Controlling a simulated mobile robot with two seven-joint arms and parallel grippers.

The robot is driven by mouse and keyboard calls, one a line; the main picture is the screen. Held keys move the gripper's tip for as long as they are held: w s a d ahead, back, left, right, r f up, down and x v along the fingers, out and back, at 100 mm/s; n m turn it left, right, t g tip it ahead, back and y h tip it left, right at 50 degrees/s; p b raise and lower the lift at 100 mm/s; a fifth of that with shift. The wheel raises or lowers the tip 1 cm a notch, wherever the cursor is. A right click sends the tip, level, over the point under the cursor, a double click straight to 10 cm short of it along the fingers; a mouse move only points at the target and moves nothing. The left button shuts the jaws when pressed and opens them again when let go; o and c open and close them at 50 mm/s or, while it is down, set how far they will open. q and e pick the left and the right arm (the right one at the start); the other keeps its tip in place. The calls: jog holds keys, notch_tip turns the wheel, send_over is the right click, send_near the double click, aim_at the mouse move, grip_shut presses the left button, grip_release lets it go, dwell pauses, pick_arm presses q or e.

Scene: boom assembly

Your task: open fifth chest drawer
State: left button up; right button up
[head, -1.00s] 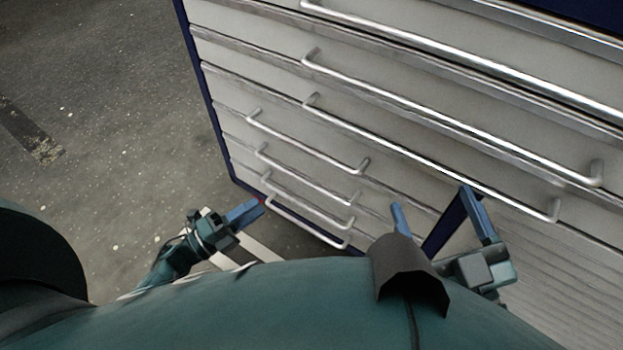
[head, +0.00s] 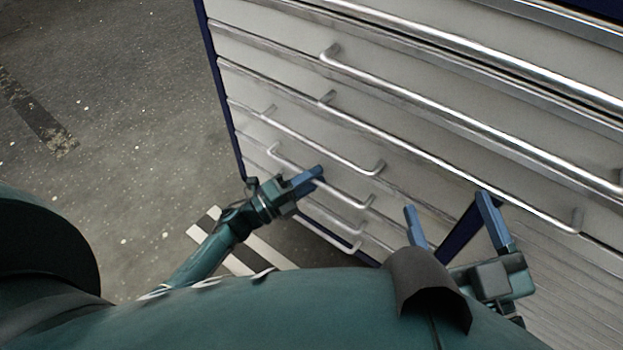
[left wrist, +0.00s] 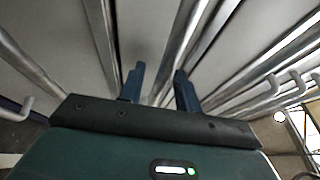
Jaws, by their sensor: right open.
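A pale grey drawer chest (head: 300,82) with dark blue sides fills the right of the head view. It has several drawers with silver bar handles, and all visible drawers look shut. Its top is cropped, so I cannot count to the fifth drawer. My left gripper (head: 314,172) is at the lower left handles, its fingertips overlapping a short handle (head: 345,193) in the picture. Contact is unclear. In the left wrist view, its fingers (left wrist: 160,80) are apart, pointing at the drawer fronts, with nothing clearly gripped. My right gripper (head: 448,206) is open and empty before the lower right drawers.
Long handles (head: 450,155) cross the chest above and right of my grippers. Another short handle (head: 325,142) is just above my left gripper. A black-and-white striped marking (head: 225,245) lies below my left arm. The grey floor (head: 130,120) at left is clear.

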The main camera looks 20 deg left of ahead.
pick_arm(q)
jog(key=shift+c, duration=0.5)
grip_shut()
